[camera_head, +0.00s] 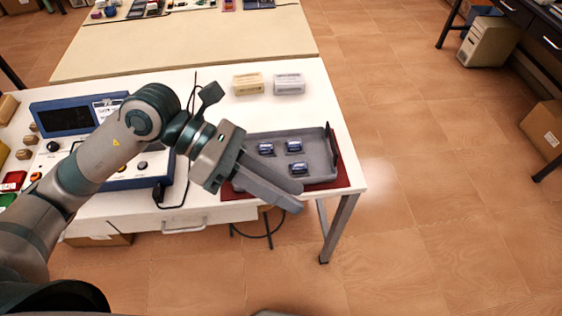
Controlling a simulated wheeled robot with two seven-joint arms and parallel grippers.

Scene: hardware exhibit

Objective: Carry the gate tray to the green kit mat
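A grey tray (322,146) with raised walls lies on a dark red mat (345,178) at the right front corner of the white table. It holds 3 small blue parts (294,146). My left gripper (298,198) is over the tray's front left side, and its arm hides that part of the tray. Its two fingers point right and towards the table's front edge, with a narrow gap between the tips and nothing seen in it. I cannot tell its height above the tray. My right gripper is out of view. No green mat shows.
A blue-framed instrument (68,118) with a dark screen stands left on the white table (205,210). A yellowish box (248,83) and a grey box (289,83) stand behind the tray. A beige table (190,48) adjoins behind.

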